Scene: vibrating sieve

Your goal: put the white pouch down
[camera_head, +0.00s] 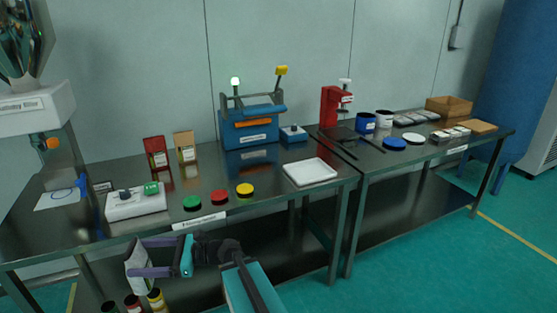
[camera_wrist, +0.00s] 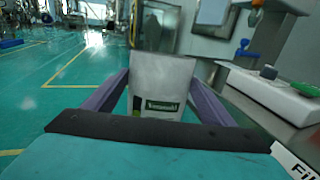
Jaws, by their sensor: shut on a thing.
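The white pouch (camera_head: 136,258) is held upright between the two purple fingers of my gripper (camera_head: 148,257), in front of the left bench's near edge. In the wrist view the pouch (camera_wrist: 160,85) faces me with a green label, and my gripper (camera_wrist: 158,90) has one finger on each side of it. The pouch's lower end is hidden by my gripper's body in that view. The left steel bench (camera_head: 265,190) lies behind my gripper.
A white tray (camera_head: 311,172) lies near the bench's right end. Green (camera_head: 192,203), red (camera_head: 220,197) and yellow (camera_head: 245,190) lids line the front. A white device (camera_head: 136,203) stands at left, the blue sieve machine (camera_head: 250,128) behind. Several cans (camera_head: 156,300) sit below.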

